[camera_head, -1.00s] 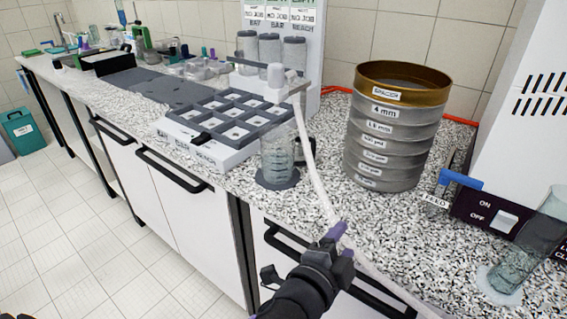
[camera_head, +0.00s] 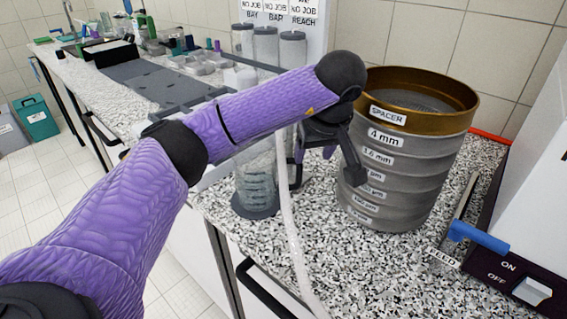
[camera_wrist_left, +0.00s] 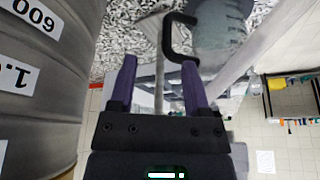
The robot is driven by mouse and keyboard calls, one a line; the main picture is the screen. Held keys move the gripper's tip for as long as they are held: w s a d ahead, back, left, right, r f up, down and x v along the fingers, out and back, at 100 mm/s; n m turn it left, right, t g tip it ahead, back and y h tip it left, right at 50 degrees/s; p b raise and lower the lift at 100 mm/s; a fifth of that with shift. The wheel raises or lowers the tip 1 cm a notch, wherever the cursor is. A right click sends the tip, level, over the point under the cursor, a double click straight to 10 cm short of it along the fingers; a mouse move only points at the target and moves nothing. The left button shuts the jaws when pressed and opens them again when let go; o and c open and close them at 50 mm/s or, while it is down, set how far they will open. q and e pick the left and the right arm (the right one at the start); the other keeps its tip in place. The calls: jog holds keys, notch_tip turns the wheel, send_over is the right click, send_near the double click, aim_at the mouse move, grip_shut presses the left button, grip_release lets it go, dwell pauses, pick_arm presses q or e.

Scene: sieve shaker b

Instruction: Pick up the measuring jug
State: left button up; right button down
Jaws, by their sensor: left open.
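The measuring jug (camera_head: 256,188) is a clear graduated vessel with a dark handle, standing upright on a dark round base on the speckled worktop. My left arm hides its upper part in the head view. My left gripper (camera_head: 318,150) is beside the jug's handle side, between the jug and the sieve stack. In the left wrist view the open, empty gripper (camera_wrist_left: 160,78) points at the black handle (camera_wrist_left: 180,36), which lies just beyond the fingertips. The jug's body (camera_wrist_left: 220,38) is at the top right there. My right gripper is not in view.
A tall sieve stack (camera_head: 388,182) with a bronze spacer ring stands close right of my gripper. A pale hose (camera_head: 291,225) hangs in front of the jug. A machine with a blue-handled lever (camera_head: 478,237) is at the right. The worktop (camera_head: 370,260) in front is fairly clear.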

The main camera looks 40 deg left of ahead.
aim_at(300, 174)
pick_arm(q)
jog(key=x, duration=0.1)
jog(key=b+x, duration=0.1)
jog(key=x, duration=0.1)
jog(key=b+x, duration=0.1)
jog(key=x, duration=0.1)
jog(key=shift+s+a+f, duration=0.1)
jog(key=shift+s+a, duration=0.2)
jog(key=b+x, duration=0.1)
jog(key=x, duration=0.3)
jog(key=shift+a+f+b, duration=0.1)
jog(key=shift+a+b, duration=0.15)
jog(key=shift+b, duration=0.15)
jog(key=shift+w, duration=0.1)
grip_shut()
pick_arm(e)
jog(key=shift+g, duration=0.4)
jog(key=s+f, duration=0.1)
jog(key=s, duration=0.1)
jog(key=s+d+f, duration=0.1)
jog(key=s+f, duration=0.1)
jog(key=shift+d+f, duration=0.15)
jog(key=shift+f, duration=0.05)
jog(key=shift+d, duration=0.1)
